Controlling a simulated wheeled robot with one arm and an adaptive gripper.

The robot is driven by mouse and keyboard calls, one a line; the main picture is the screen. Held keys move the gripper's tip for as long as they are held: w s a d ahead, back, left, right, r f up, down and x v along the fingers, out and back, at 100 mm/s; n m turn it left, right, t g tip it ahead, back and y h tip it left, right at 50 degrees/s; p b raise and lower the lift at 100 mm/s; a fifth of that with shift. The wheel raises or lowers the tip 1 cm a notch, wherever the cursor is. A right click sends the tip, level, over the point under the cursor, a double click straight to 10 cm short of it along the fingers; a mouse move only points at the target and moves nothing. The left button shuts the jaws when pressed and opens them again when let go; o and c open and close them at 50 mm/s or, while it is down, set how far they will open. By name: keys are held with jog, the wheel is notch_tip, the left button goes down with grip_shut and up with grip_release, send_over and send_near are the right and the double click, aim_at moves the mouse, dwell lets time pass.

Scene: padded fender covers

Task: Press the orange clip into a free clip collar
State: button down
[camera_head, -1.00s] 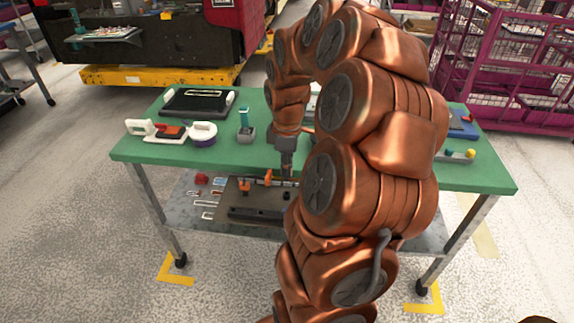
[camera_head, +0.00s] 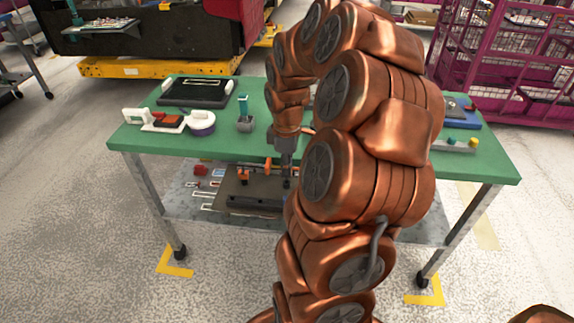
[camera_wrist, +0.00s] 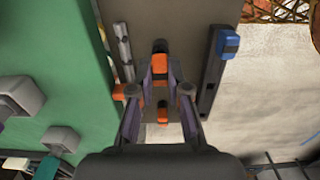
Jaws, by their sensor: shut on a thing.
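My gripper (camera_head: 287,172) points down in front of the green table's front edge, over a brown board. In the wrist view its two purple-grey fingers (camera_wrist: 161,80) are closed in on a small orange piece (camera_wrist: 159,76), which I take as the orange clip; the fingers partly hide it. A dark rounded block (camera_wrist: 160,46), possibly a clip collar, shows just beyond the fingertips. Whether the clip touches it I cannot tell. Another orange part (camera_wrist: 163,113) shows between the fingers nearer the wrist. One more orange piece (camera_wrist: 128,91) is left of the fingers, beside a grey rail.
The brown board (camera_wrist: 182,25) carries a grey rail (camera_wrist: 124,48) on the left and a black bar (camera_wrist: 212,80) with a blue block (camera_wrist: 228,42) on the right. The green table (camera_head: 330,165) holds a grey holder (camera_head: 245,124) and a black tray (camera_head: 198,92).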

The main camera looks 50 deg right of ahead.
jog(key=shift+f+b, duration=0.6)
jog(key=shift+f, duration=0.65)
dwell(0.4)
jog(key=c, duration=1.1)
grip_release()
jog(key=shift+o, duration=0.2)
notch_tip(320, 180, up, 12)
